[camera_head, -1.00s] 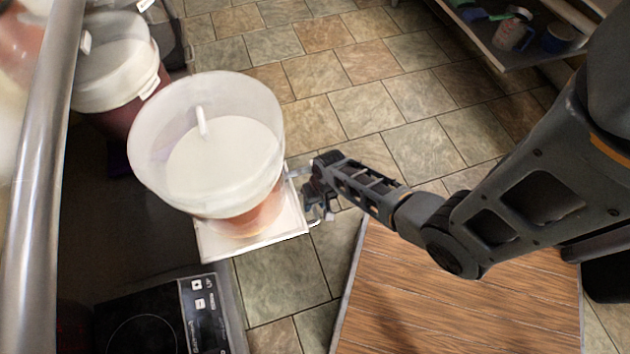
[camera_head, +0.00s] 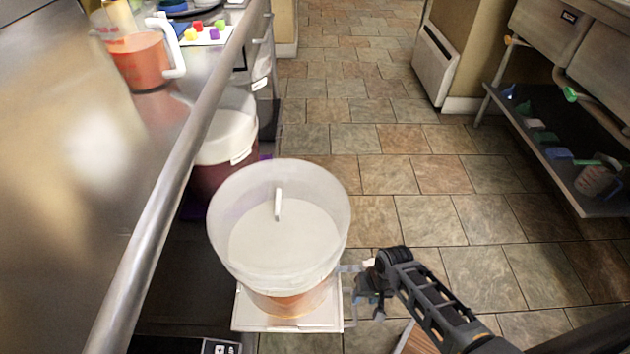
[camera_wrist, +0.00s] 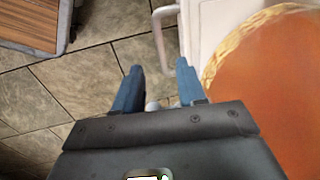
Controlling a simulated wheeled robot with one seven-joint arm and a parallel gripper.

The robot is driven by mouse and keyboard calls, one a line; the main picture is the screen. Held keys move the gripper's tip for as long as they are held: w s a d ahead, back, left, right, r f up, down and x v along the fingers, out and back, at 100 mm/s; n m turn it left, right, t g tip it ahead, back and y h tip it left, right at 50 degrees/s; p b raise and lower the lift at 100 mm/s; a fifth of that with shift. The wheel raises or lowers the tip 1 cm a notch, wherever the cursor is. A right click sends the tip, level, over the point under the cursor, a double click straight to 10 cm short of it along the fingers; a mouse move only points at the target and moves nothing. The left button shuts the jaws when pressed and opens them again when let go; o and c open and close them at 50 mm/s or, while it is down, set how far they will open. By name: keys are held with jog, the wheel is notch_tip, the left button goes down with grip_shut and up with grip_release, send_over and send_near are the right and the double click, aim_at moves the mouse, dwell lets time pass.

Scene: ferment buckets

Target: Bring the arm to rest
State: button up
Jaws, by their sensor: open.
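My gripper (camera_head: 368,288) is beside the right edge of a white tray (camera_head: 246,316), close to its handle (camera_head: 350,318). In the wrist view, my gripper (camera_wrist: 158,68) has its two blue fingers apart with nothing held between them. The tray's white handle (camera_wrist: 156,38) lies just beyond the fingertips; whether they touch it I cannot tell. My arm reaches in from the lower right.
A steel counter (camera_head: 70,230) runs along the left, bearing a jug (camera_head: 140,62) of orange liquid and several coloured cubes. A second bucket (camera_head: 228,135) stands partly under it. A low shelf (camera_head: 600,207) stands right. Tiled floor (camera_head: 400,170) ahead is open.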

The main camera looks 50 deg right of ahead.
jog(key=s+a+r+n+t+h, duration=0.1)
jog(key=s+a+r+n+t, duration=0.25)
jog(key=r, duration=0.55)
jog(key=s+a+r+n+t+h, duration=0.1)
jog(key=s+a+r+n+t, duration=0.2)
jog(key=r, duration=0.6)
jog(key=s+a+r+n+t+h, duration=0.1)
jog(key=s+a+r+n+t, duration=0.2)
jog(key=r, duration=0.6)
jog(key=a+r+t+y+p, duration=0.1)
jog(key=r+p, duration=0.5)
jog(key=r, duration=0.9)
jog(key=a+r+n+t+p, duration=0.1)
jog(key=a+r+p, duration=0.4)
jog(key=r, duration=1)
jog(key=shift+s+a+t+y+p, duration=0.25)
jog(key=shift+t+y+p, duration=0.15)
jog(key=shift+t+p, duration=0.65)
